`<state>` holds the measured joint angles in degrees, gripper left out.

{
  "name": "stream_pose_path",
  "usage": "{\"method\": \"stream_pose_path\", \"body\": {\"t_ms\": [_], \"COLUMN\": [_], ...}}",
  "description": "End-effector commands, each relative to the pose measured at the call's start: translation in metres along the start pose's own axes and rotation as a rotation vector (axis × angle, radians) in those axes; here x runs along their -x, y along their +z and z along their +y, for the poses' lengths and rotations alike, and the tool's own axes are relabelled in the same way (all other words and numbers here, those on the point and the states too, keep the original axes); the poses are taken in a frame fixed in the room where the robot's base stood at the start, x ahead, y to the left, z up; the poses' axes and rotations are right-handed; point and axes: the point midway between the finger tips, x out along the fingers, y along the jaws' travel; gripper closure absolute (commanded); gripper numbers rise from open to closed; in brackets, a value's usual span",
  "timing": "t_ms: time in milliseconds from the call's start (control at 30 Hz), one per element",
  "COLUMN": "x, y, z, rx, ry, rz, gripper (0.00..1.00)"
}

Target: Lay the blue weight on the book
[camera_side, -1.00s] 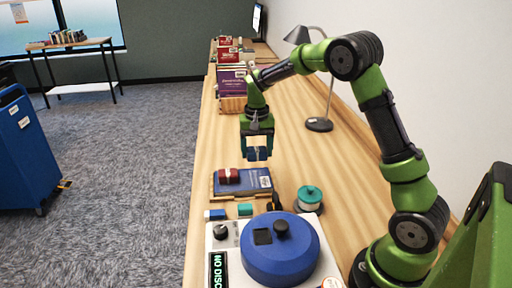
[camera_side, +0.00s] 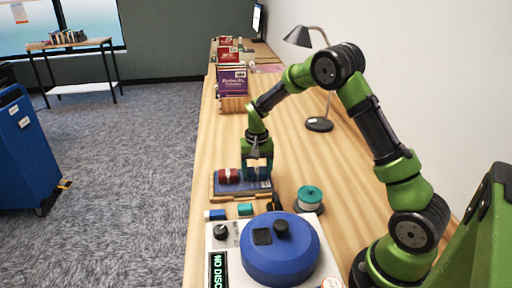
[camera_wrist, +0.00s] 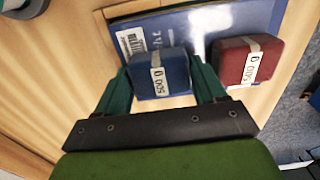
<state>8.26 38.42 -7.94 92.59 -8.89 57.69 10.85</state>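The blue weight (camera_wrist: 160,75), a block with a white "500" label, sits between the two fingers of my gripper (camera_wrist: 160,80) in the wrist view. Both fingers appear to touch its sides. In the side view my gripper (camera_side: 257,172) is low over the right part of the blue book (camera_side: 240,188). The weight appears at or just above the cover; whether it touches is unclear. The book (camera_wrist: 200,25) has a white barcode label, partly beside the weight. A red weight (camera_wrist: 248,62) lies on the book to the right of the blue one; it also shows in the side view (camera_side: 228,176).
A blue round-lidded machine (camera_side: 281,250) stands in front. A teal-topped spool (camera_side: 310,197) is right of the book, and small blue and teal blocks (camera_side: 245,209) lie before it. A bin of books (camera_side: 233,103) and a lamp (camera_side: 319,124) stand behind. Bare table lies between.

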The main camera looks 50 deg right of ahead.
Motion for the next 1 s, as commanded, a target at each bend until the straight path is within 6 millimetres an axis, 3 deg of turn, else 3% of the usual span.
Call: {"method": "stream_pose_path", "body": {"t_ms": [33, 167, 533, 1000], "x": [0.000, 0.000, 0.007, 0.099], "y": [0.000, 0.000, 0.000, 0.000], "z": [0.000, 0.000, 0.000, 0.000], "rx": [0.000, 0.000, 0.000, 0.000], "ry": [0.000, 0.001, 0.000, -0.002], "rz": [-0.001, -0.001, 0.001, 0.002], "gripper": [0.23, 0.05, 0.05, 0.05]}}
